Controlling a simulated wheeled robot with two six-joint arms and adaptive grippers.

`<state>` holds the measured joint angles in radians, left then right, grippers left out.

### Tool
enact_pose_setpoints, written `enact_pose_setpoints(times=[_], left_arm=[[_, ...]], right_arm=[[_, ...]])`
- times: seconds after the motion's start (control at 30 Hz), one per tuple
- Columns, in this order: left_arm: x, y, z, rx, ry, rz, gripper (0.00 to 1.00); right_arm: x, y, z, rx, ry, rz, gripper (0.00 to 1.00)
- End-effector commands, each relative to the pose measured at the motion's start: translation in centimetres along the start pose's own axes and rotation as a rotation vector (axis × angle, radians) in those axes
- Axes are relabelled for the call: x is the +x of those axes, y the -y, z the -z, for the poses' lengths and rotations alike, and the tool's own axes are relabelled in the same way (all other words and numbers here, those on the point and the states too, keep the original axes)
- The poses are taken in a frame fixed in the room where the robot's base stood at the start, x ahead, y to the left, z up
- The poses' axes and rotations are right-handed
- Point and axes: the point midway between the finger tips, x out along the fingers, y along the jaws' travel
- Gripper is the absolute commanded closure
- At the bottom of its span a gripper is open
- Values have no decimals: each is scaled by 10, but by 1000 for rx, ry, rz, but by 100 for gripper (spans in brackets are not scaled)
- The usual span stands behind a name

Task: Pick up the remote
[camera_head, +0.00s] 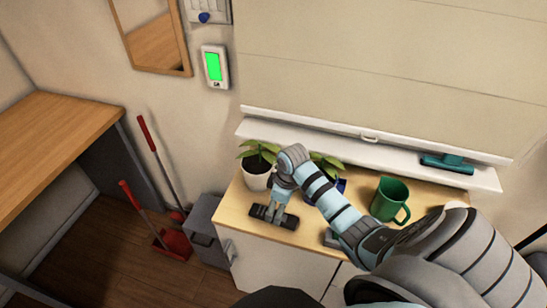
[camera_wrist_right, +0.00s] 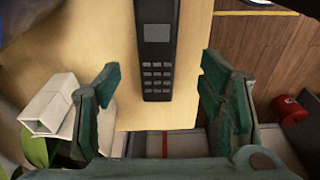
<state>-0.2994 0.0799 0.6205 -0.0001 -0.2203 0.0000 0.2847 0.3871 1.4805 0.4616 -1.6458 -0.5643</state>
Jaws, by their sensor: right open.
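The remote (camera_head: 261,212), a dark handset with a small screen and rows of buttons, lies on the wooden cabinet top near its front edge. In the right wrist view the remote (camera_wrist_right: 157,75) runs lengthwise between my fingers. My right gripper (camera_head: 274,207) is above the remote, partly covering it in the head view. In the wrist view my right gripper (camera_wrist_right: 160,88) is open, with one green-padded finger on each side of the remote and gaps between. My left gripper is out of view.
A potted plant (camera_head: 256,178) stands just behind the remote; its white pot (camera_wrist_right: 50,103) is close to a finger in the wrist view. A green mug (camera_head: 390,199) stands to the right. A white sill (camera_head: 320,146) runs behind. A grey bin (camera_head: 205,224) is left of the cabinet (camera_head: 262,262).

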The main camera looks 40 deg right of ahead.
Motion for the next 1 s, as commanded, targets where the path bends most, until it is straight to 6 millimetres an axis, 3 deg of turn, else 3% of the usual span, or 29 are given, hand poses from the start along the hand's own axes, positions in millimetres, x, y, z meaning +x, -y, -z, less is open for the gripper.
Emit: enact_pose_setpoints(times=[0.3, 0.53, 0.87, 1.0], left_arm=[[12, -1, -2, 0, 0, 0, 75], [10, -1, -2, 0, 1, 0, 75], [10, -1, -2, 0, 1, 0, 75], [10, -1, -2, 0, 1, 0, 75]], right_arm=[[53, -2, 7, 0, 1, 1, 37], [55, -3, 7, -1, 1, -2, 37], [54, -3, 7, 0, 1, -2, 89], [54, -3, 7, 0, 1, -2, 91]])
